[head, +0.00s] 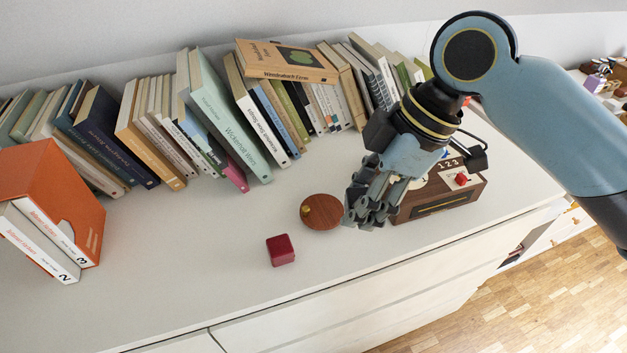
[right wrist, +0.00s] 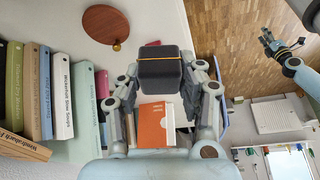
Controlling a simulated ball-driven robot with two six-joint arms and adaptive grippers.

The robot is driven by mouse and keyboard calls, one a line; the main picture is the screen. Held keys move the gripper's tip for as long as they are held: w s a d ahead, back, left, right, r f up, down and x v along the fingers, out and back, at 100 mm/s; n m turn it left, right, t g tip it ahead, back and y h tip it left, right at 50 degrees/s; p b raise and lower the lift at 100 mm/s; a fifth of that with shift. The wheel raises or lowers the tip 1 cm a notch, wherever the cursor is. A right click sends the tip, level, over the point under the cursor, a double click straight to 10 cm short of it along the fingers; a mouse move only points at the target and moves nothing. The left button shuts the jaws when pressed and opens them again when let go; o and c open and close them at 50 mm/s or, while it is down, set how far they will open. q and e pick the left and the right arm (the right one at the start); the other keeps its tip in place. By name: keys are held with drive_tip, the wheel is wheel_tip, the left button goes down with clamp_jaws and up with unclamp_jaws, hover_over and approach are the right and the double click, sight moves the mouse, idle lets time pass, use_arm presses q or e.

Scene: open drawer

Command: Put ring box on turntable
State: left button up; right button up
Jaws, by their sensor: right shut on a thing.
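My right gripper (head: 366,205) is above the white cabinet top, just right of the turntable, a round brown wooden disc (head: 318,214) with a brass knob. The turntable also shows at the top left of the right wrist view (right wrist: 104,21), with nothing on it. In that view my right gripper (right wrist: 160,78) is shut on a small dark box with a thin gold seam, which I take for the ring box (right wrist: 159,72). In the head view the fingers largely hide it. My left gripper (right wrist: 270,42) is small in the right wrist view; its jaws are unclear.
A dark red cube (head: 280,250) lies in front and left of the turntable. A wooden box with numbers (head: 440,196) stands right of my right gripper. A row of books (head: 225,120) lines the back; an orange slipcase (head: 62,185) stands at left. The front middle is clear.

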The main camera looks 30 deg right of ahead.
approach(319, 208)
drive_tip(key=a, duration=0.1)
drive_tip(key=s+a, duration=0.1)
drive_tip(key=shift+s+a+r+b, duration=0.1)
drive_tip(key=shift+s+a+b, duration=0.2)
drive_tip(key=shift+s+b, duration=0.1)
drive_tip(key=w, duration=0.1)
drive_tip(key=f, duration=0.1)
drive_tip(key=w, duration=0.1)
drive_tip(key=shift+w+d+f, duration=0.25)
drive_tip(key=shift+w, duration=0.1)
drive_tip(key=shift+w+f, duration=0.2)
drive_tip(key=shift+f, duration=0.35)
wheel_tip(319, 208, down, 3)
drive_tip(key=shift+r, duration=0.15)
drive_tip(key=shift+f, duration=0.4)
drive_tip(key=o, duration=1.1)
use_arm(q)
drive_tip(key=shift+g, duration=0.3)
drive_tip(key=s, duration=0.2)
drive_tip(key=s+f, duration=0.1)
drive_tip(key=shift+s+f, duration=0.2)
drive_tip(key=shift+s, duration=0.2)
